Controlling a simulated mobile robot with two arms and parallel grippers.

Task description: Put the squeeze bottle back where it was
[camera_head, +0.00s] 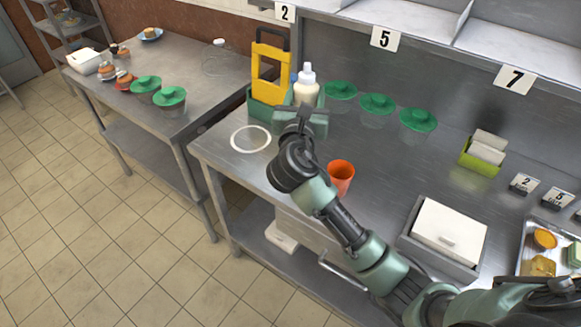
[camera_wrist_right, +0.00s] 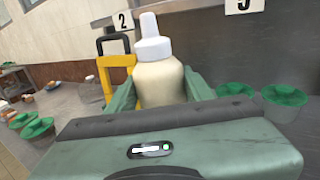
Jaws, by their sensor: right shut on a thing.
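The squeeze bottle (camera_head: 306,88) has a cream body and a white cap with a nozzle. It stands upright in front of the yellow and green caddy. My right gripper (camera_head: 302,110) is shut on the squeeze bottle, which also shows upright between the fingers in the right wrist view (camera_wrist_right: 158,82). The bottle's lower part is hidden by the gripper, so I cannot tell whether it touches the counter. A white ring mark (camera_head: 251,139) lies bare on the counter to the left of the gripper. My left gripper is not in view.
The yellow caddy (camera_head: 268,66) stands just behind the bottle. Several green-lidded cups (camera_head: 376,103) line the counter to the right. An orange cup (camera_head: 341,177) stands near my right forearm. A white lidded box (camera_head: 447,232) is at front right. A gap separates the side table (camera_head: 180,62).

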